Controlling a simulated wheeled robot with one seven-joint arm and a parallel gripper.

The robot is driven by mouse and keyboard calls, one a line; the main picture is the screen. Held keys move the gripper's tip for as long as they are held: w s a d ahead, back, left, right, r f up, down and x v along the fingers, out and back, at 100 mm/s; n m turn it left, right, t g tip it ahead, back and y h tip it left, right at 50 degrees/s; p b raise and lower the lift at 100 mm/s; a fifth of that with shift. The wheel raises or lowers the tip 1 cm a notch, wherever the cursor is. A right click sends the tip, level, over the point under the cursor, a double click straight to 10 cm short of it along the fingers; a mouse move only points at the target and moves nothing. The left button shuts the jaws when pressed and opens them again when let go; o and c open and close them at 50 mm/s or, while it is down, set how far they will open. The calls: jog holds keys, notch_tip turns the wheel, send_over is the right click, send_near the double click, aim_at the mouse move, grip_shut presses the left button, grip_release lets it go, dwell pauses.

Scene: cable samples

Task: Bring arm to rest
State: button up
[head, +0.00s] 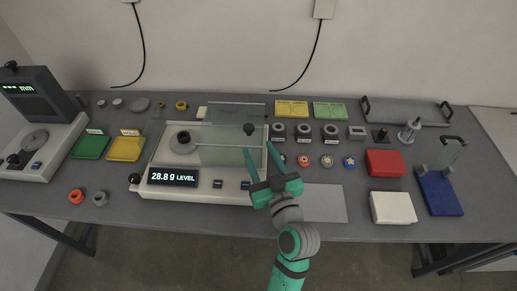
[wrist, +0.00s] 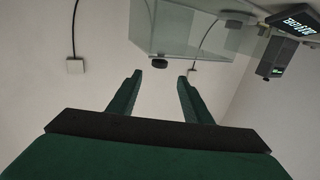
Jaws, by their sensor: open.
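My gripper (head: 261,166) is green and dark grey, and its jaws are apart with nothing between them. In the head view it is over the right front part of the balance, near the front edge of the table (head: 240,224). My arm reaches up from the bottom of the picture. In the wrist view the two fingers of my gripper (wrist: 159,76) stand apart. Beyond them that view shows pale wall, a clear panel (wrist: 200,25) and part of a dark device with a green display (wrist: 296,22).
The balance (head: 215,188) reads 28.8 g LEVEL. A green tray (head: 90,147) and a yellow tray (head: 126,148) lie left of it. A red block (head: 385,163), white box (head: 393,208) and blue stand (head: 438,192) are at right. A grey mat (head: 324,203) is bare.

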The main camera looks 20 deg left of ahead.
dwell(0.4)
jog(key=s+d+f+m+h, duration=0.2)
jog(key=s+d+f, duration=0.1)
jog(key=s+f, duration=0.1)
jog(key=s+d+f+m+t+h, duration=0.1)
jog(key=s+d+f+m+h, duration=0.1)
jog(key=f, duration=0.4)
jog(key=s+d+f+m+h, duration=0.2)
jog(key=s+d+f+h, duration=0.2)
jog(key=s+d+f, duration=0.1)
jog(key=shift+s+d+f+m, duration=0.2)
jog(key=shift+s+d+m, duration=0.2)
jog(key=shift+d, duration=0.2)
jog(key=s+d+m+h, duration=0.1)
jog(key=s+d+h, duration=0.2)
jog(key=s, duration=1.7)
jog(key=shift+s+d+f, duration=0.15)
jog(key=shift+d+f, duration=0.1)
jog(key=shift+d, duration=0.45)
jog(key=shift+a, duration=0.1)
